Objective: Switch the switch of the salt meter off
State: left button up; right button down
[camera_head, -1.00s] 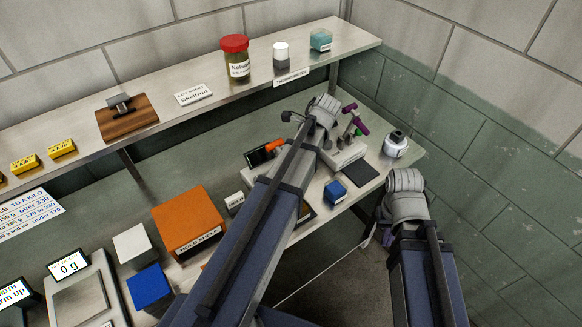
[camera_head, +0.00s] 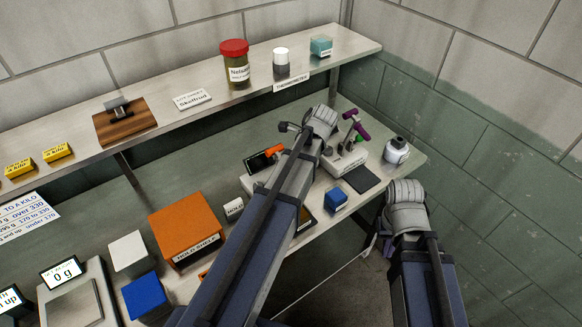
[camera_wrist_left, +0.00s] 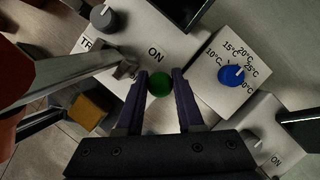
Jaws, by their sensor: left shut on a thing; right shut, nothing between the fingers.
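In the left wrist view, my left gripper (camera_wrist_left: 160,78) has its two purple fingers closed around a round green knob (camera_wrist_left: 160,85). The knob is on a white box (camera_wrist_left: 146,34) marked "ON", with a partly hidden label starting "TR". Another white box (camera_wrist_left: 262,143) marked "ON" stands at the lower right, partly cut off. No salt meter name is readable, so I cannot tell which box it is. In the head view, my left arm reaches over the grey instrument (camera_head: 349,160) at the bench's right end. My right gripper (camera_head: 386,240) is shut and empty beside the bench, mostly hidden.
A blue dial (camera_wrist_left: 232,76) with temperature marks sits beside the held knob. A shelf (camera_head: 230,103) runs above. A wall is close on the right.

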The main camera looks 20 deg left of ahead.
pick_arm(q)
grip_shut()
jog(key=shift+s+d+f+y+b, duration=0.25)
jog(key=shift+y+b, duration=0.15)
jog(key=shift+b, duration=0.1)
jog(key=y+b, duration=0.1)
jog(key=t+y+b, duration=0.1)
jog(key=d+t+b, duration=0.1)
jog(key=shift+s+d+f+y+b, duration=0.1)
jog(key=shift+s+f+y+b, duration=0.2)
jog(key=shift+s+y+b, duration=0.1)
jog(key=shift+d+r+n+t+y+b, duration=0.2)
jog(key=shift+n+t+y+b, duration=0.15)
jog(key=shift+y+b, duration=0.2)
